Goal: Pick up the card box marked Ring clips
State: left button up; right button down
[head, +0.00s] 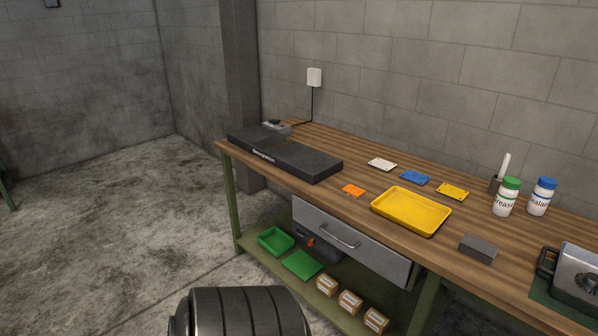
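Three small card boxes stand in a row on the low shelf under the workbench: a left one (327,286), a middle one (350,302) and a right one (375,320). They are brown with pale labels. The print is too small to read, so I cannot tell which is marked Ring clips. Neither of my grippers is in view.
The wooden workbench (340,204) has a grey drawer (350,243) above the shelf. A green bin (276,241), a green tray (302,265) and a dark case (318,248) share the shelf. A yellow tray (411,210) lies on top. The floor at left is clear.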

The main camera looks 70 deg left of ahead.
aim_at(325, 284)
jog(key=u, duration=2.05)
jog(key=j+z, duration=0.15)
jog(key=z, duration=0.2)
jog(key=i+j+z, duration=0.1)
jog(key=z, duration=0.3)
jog(key=j+z, duration=0.35)
jog(key=i+l, duration=0.05)
jog(key=l, duration=0.05)
